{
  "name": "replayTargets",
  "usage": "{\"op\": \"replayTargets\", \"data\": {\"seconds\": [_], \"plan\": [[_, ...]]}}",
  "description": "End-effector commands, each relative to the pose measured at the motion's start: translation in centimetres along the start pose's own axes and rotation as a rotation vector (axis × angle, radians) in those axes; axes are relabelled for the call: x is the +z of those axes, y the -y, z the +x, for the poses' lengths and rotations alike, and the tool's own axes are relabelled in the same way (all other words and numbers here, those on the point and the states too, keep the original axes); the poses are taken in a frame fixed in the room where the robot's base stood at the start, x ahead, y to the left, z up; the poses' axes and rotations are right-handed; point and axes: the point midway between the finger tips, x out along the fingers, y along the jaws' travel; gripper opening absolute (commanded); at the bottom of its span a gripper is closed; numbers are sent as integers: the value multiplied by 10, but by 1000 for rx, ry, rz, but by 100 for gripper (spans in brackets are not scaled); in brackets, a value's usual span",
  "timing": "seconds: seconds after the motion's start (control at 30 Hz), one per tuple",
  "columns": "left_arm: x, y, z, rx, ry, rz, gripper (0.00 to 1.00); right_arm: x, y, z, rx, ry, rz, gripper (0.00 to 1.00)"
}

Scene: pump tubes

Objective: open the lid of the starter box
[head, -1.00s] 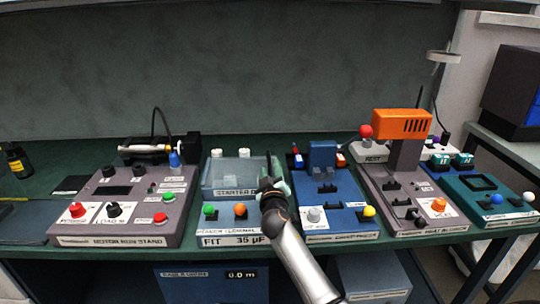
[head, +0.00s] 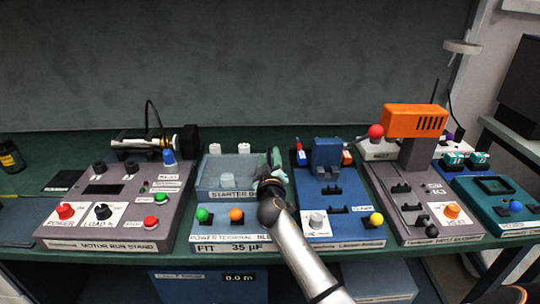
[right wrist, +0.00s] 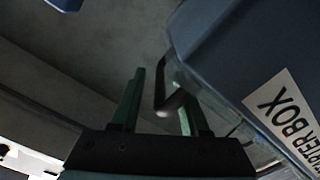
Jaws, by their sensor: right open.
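The starter box (head: 228,194) is a blue-grey box with a white name label, behind the green and orange buttons. Its top looks clear, and pale parts show through it; the lid seems down. My right gripper (head: 275,161) is at the box's right side. In the right wrist view, its two green fingers (right wrist: 160,105) are apart. A dark bent handle with a rounded end (right wrist: 171,104) shows between them; I cannot tell whether they touch it. The box's labelled wall (right wrist: 235,60) fills the right of that view. My left gripper is not in view.
The motor run stand (head: 110,205) is to the left. A blue unit with a clamp (head: 335,205) stands close on the right of the box, leaving a narrow gap. Further right is a grey stand with an orange head (head: 415,121). A terminal panel (head: 230,230) lies in front.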

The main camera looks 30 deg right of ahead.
Motion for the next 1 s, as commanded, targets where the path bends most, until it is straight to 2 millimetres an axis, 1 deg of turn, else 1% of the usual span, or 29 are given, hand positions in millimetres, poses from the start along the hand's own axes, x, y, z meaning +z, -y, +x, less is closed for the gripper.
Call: {"op": "replayTargets", "data": {"seconds": [0.3, 0.37, 0.7, 1.0], "plan": [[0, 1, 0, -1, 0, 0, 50, 0, 0, 0, 0, 0, 0, 45], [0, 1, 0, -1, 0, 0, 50, 0, 0, 0, 0, 0, 0, 39], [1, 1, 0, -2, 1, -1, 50, 0, -1, 0, 2, 1, -1, 1], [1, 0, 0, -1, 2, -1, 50, 0, -2, 1, 5, 1, -2, 0]]}}
